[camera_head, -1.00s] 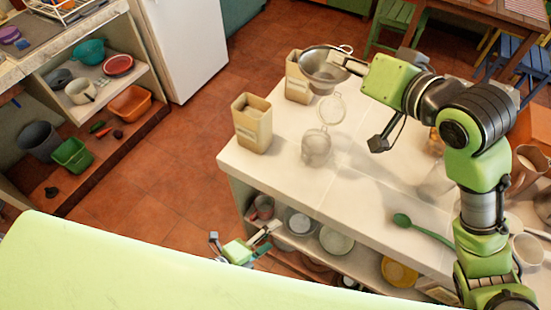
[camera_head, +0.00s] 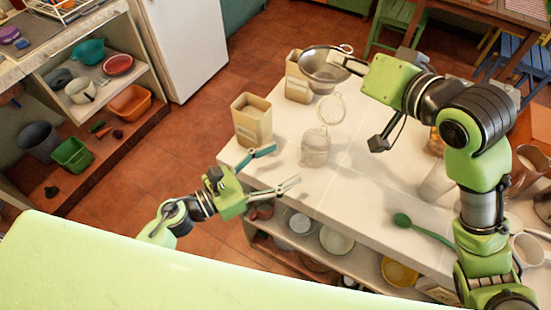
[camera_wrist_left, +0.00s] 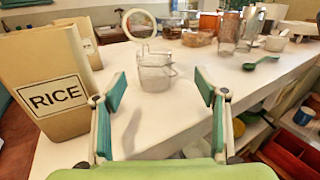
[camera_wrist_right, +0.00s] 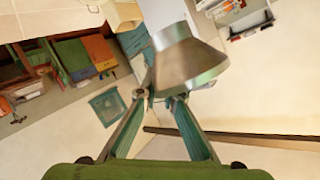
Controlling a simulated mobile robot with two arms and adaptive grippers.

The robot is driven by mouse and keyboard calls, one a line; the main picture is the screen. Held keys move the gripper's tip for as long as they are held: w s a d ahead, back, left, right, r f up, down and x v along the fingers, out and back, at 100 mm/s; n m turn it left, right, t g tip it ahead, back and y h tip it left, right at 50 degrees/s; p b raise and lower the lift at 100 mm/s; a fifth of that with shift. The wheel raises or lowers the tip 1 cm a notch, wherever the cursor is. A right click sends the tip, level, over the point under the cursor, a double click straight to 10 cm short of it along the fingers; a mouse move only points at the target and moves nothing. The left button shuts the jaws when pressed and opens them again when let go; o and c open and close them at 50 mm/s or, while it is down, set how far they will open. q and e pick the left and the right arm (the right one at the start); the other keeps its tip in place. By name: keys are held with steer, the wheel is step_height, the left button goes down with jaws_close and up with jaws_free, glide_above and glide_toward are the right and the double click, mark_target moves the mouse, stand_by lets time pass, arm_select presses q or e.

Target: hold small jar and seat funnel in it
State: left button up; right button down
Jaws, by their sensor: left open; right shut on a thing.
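The small glass jar (camera_head: 316,147) stands on the pale counter with its round lid (camera_head: 331,108) swung up; it also shows in the left wrist view (camera_wrist_left: 155,74). My left gripper (camera_head: 279,167) is open and empty at the counter's near left edge, with the jar ahead between its fingers in the left wrist view, still apart from it. The metal funnel (camera_head: 325,66) is held by my right gripper (camera_head: 345,62) above the far left part of the counter. In the right wrist view the funnel (camera_wrist_right: 187,60) is at the fingertips, its wide part in sight.
A RICE box (camera_head: 252,120) stands left of the jar, and a second box (camera_head: 298,80) stands behind it. A green spoon (camera_head: 403,220) lies to the right. Several glass vessels stand farther right. The counter (camera_head: 350,185) is bare just right of the jar.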

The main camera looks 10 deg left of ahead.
mark_target(317, 139)
arm_select(q)
steer(key=shift+w+a+r, duration=0.15)
steer(key=shift+w+a, duration=0.2)
steer(key=shift+w, duration=0.05)
steer(key=shift+w+t, duration=0.2)
steer(key=shift+t, duration=0.1)
arm_select(e)
steer(key=shift+s, duration=0.1)
arm_select(q)
steer(key=x, duration=1.1)
steer(key=shift+w+d, duration=0.15)
steer(key=shift+d, duration=0.05)
